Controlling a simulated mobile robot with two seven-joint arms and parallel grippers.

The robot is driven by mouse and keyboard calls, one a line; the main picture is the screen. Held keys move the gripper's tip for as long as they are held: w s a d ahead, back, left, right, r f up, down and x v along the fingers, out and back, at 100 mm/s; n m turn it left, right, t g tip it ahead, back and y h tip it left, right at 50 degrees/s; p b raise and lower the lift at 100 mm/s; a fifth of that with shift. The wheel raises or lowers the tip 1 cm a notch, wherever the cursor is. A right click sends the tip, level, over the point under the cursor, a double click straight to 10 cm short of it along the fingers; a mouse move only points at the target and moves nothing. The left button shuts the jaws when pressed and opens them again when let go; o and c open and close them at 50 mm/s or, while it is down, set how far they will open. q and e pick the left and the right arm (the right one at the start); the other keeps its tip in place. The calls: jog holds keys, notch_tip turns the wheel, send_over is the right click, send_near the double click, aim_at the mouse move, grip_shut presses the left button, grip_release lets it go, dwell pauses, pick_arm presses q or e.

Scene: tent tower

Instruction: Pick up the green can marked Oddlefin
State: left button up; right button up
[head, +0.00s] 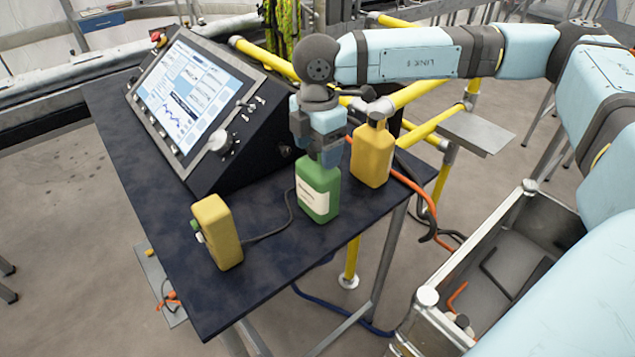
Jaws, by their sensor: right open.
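A green can (317,194) with a pale label stands upright on the dark table (262,280). The writing on the label is too small to read. My right gripper (323,158) points down at the top of the can and hides its upper end. It is open, with its fingers at the can's top; I cannot tell whether they touch it. My left gripper is not in view.
A yellow can (372,156) stands just right of the green one. A yellow control box (219,232) with a cable stands to the left. A console with a screen (190,95) fills the table's back left. An open metal bin (490,262) is at the right.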

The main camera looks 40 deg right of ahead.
jog(key=shift+f, duration=0.2)
grip_shut()
jog(key=shift+r, duration=0.1)
jog(key=shift+r, duration=0.1)
